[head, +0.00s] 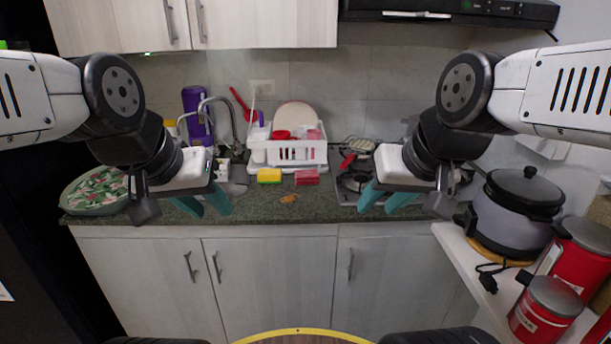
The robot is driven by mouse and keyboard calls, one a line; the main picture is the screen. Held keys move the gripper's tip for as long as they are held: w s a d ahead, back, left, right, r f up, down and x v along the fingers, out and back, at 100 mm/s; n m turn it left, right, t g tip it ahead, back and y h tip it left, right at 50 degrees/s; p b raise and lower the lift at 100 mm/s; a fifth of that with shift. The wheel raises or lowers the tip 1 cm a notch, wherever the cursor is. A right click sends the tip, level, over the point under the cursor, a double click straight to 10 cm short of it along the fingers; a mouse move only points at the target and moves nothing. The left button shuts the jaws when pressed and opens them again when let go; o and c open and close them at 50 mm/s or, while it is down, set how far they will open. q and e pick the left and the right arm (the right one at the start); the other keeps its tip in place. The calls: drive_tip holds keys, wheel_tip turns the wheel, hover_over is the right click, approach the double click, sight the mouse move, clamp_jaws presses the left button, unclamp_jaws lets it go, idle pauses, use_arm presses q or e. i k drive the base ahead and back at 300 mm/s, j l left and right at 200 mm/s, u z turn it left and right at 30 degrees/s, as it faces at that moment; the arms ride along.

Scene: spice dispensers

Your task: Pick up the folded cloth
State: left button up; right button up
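A small red folded-looking piece (306,177), probably the folded cloth, lies on the dark green countertop (262,211) in front of the dish rack. Its material is too small to tell for sure. A yellow sponge-like block (269,176) lies just left of it. My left gripper (209,209) points down near the counter's front, left of the yellow block, with its teal fingers apart and nothing seen between them. My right gripper (380,208) is near the counter's front, right of the red piece, with its teal fingers also apart and apparently empty.
A white dish rack (286,152) stands behind the red piece. A small brown item (289,198) lies in front. A leaf-patterned oval item (97,190) is at left. A cooker (518,212) and red canisters (546,309) stand on the right shelf. The counter's front middle is mostly clear.

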sight(308, 177)
drive_tip(key=i+j, duration=0.35)
drive_tip(key=i, duration=0.15)
drive_tip(key=i+j, duration=0.35)
drive_tip(key=i, duration=0.2)
drive_tip(key=z, duration=0.05)
